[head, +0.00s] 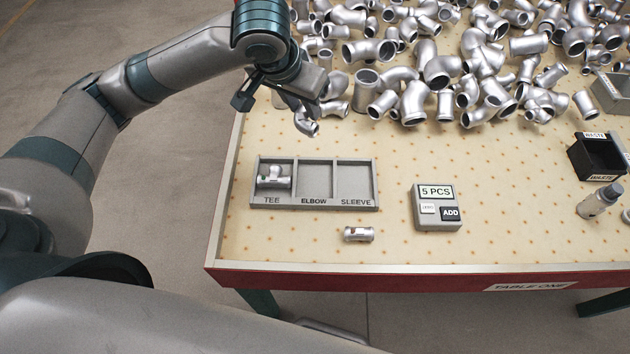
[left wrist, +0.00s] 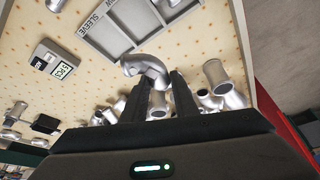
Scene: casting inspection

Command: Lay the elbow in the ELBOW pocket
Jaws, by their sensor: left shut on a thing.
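My left gripper (head: 284,98) is above the table's left side, beyond the sorting tray. It is shut on a silver elbow (head: 307,124), which hangs below the fingers in the head view. In the left wrist view the elbow (left wrist: 147,70) shows between the two dark fingers (left wrist: 158,92). The grey tray (head: 314,206) has three pockets marked TEE, ELBOW and SLEEVE. A silver tee (head: 273,178) lies in the TEE pocket. The ELBOW pocket (head: 314,179) and the SLEEVE pocket (head: 353,180) are empty. My right gripper is not in view.
A silver sleeve (head: 358,234) lies in front of the tray. A counter box (head: 436,208) reading 5 PCS stands right of it. A large heap of silver pipe fittings (head: 440,70) covers the back.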

